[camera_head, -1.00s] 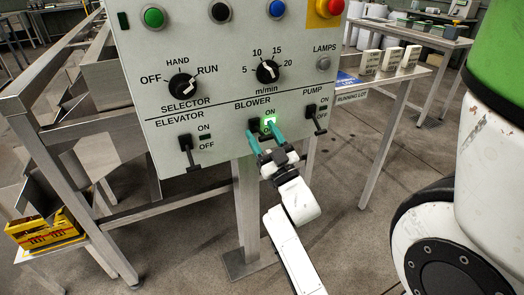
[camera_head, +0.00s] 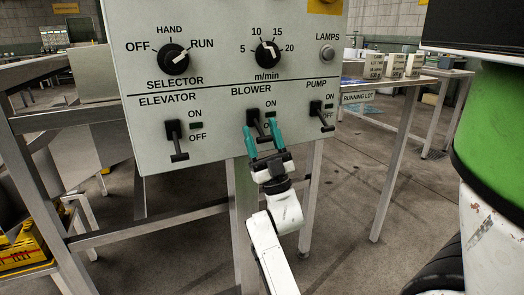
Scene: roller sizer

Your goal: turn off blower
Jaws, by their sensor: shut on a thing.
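The blower switch (camera_head: 254,121) sits under the BLOWER label on the grey control panel, between the elevator and pump switches. Its lever slants down toward OFF, and the small lamp beside it (camera_head: 271,114) is dark. My gripper (camera_head: 263,140) has teal fingers on either side of the lever and is shut on it. The fingers hide the lever's end and part of the OFF label.
The elevator switch (camera_head: 175,140) on the left and the pump switch (camera_head: 321,115) on the right have levers pointing down. The selector knob (camera_head: 174,59) and speed knob (camera_head: 267,52) are above. Panel legs and metal frames stand below and beside.

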